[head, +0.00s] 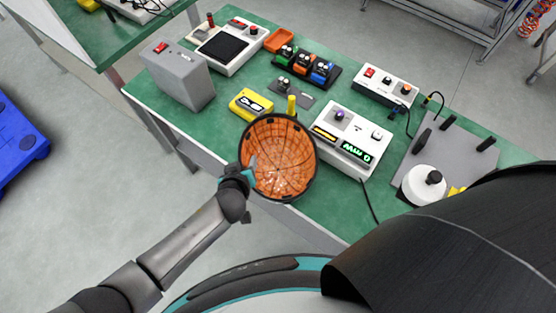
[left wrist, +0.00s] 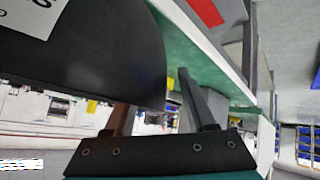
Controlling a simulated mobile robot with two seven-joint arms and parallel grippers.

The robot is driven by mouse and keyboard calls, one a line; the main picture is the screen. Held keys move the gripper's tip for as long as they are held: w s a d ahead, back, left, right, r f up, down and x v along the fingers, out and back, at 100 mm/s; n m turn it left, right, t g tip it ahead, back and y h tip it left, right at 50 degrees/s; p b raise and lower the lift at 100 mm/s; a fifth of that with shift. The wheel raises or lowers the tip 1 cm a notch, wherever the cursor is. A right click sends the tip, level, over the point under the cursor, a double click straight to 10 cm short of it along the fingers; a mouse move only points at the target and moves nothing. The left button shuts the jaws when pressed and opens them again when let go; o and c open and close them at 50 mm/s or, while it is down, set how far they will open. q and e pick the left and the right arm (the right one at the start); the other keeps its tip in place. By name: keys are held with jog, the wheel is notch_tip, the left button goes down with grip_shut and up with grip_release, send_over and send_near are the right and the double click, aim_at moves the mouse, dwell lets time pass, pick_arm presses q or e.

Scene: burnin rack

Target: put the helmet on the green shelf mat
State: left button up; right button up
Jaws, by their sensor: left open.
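The helmet (head: 280,162) is in the middle of the head view, its orange ribbed inside facing the camera, overlapping the near edge of the bench. My left gripper (head: 247,168) is at its left rim. In the left wrist view, a dark curved shell with a white label (left wrist: 90,50), seemingly the helmet, fills the upper left. The left fingers (left wrist: 160,105) are spread, and the shell's edge reaches between them; contact is unclear. Green surfaces cover the bench (head: 225,135) and another table (head: 85,35) at upper left; I cannot tell which is the shelf mat. My right gripper is not in view.
The bench holds a grey box (head: 180,78), a yellow meter (head: 250,103), a white device with a lit display (head: 350,140), several switch units and a grey plate (head: 450,150). A blue pallet (head: 15,145) lies on the floor at left.

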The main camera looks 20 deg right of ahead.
pick_arm(q)
jog(key=c, duration=0.9)
jog(key=shift+d+r, duration=0.1)
jog(key=shift+r, duration=0.05)
dwell(0.7)
